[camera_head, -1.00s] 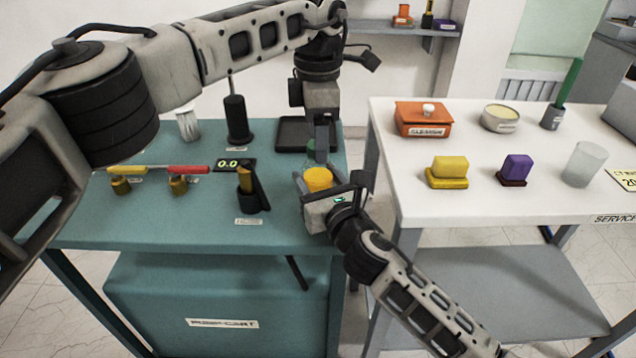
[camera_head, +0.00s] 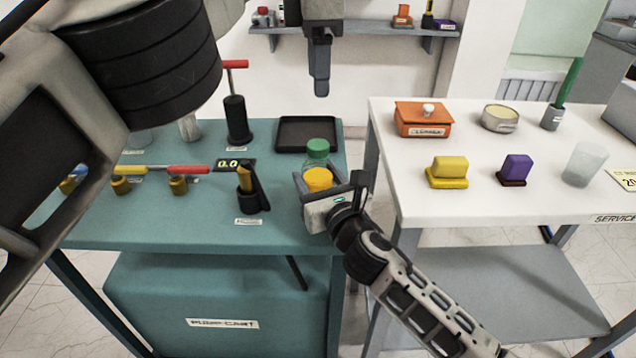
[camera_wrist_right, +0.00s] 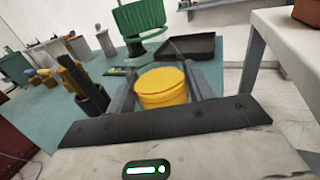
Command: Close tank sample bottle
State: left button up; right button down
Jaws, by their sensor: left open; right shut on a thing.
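The sample bottle, clear with yellow liquid (camera_head: 318,180) in its lower part, stands upright at the right side of the teal cart top. A green cap (camera_head: 318,148) sits on top of it; how tightly it is seated I cannot tell. My right gripper (camera_head: 322,186) is shut around the bottle's lower part. In the right wrist view the yellow liquid (camera_wrist_right: 162,88) lies between the fingers and the ribbed green cap (camera_wrist_right: 139,17) is above it. My left gripper (camera_head: 319,82) is open and empty, pointing down, above and apart from the cap.
A black tray (camera_head: 306,134) lies behind the bottle. A black holder (camera_head: 255,190), a dark pump-like tool (camera_head: 237,120) and red and yellow valve handles (camera_head: 180,169) stand to the left. A white service table (camera_head: 480,210) is on the right.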

jog(key=shift+c, duration=2.4)
grip_release()
jog(key=v, duration=1.6)
